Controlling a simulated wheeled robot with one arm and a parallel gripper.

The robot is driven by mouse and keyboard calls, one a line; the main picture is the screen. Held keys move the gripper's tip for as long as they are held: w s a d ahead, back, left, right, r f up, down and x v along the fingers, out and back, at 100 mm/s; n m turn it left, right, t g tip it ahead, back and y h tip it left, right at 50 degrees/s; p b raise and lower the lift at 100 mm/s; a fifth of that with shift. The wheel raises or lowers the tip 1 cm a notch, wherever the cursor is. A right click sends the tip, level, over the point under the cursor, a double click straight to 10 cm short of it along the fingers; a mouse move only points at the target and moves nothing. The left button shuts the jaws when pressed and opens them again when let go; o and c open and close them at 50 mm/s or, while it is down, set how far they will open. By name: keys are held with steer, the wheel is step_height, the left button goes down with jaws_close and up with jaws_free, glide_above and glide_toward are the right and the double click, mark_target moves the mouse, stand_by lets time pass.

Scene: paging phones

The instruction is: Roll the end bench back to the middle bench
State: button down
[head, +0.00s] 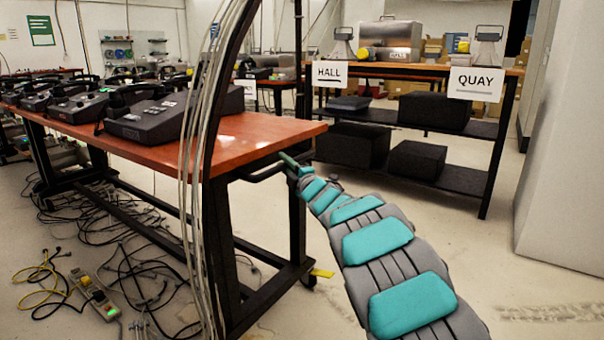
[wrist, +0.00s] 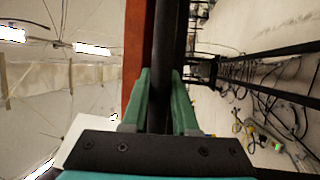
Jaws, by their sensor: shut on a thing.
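The near bench (head: 240,140) has a red-brown top, a black frame and wheels. It stands at the left of the head view with several dark phones (head: 150,120) on it. A black handle bar (head: 255,178) juts from its near right end. My gripper (head: 293,160) is at that handle. In the wrist view my gripper (wrist: 160,90) has its green fingers on both sides of the black bar (wrist: 166,40), shut on it. Another red-topped bench (head: 282,84) shows farther back, partly hidden; I cannot tell which one is the middle bench.
Loose cables (head: 110,215) and a power strip (head: 95,295) lie on the floor beneath and left of the bench. A pale cabinet (head: 570,150) stands right. Floor between is clear.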

mark_target(271, 158)
steer(key=shift+w+a+f, duration=0.2)
steer(key=shift+w+a, duration=0.2)
steer(key=shift+a, duration=0.25)
steer(key=shift+w+a+f, duration=0.15)
steer(key=shift+w+a, duration=0.25)
steer(key=shift+a, duration=0.2)
steer(key=c, duration=1)
jaws_free()
steer(key=shift+f, duration=0.1)
steer(key=o, duration=0.3)
steer(key=shift+d+r, duration=0.1)
steer(key=shift+r, duration=0.1)
steer(key=shift+d, duration=0.1)
steer(key=shift+s+d, duration=0.1)
steer(key=shift+s, duration=0.05)
steer(key=shift+v, duration=3.65)
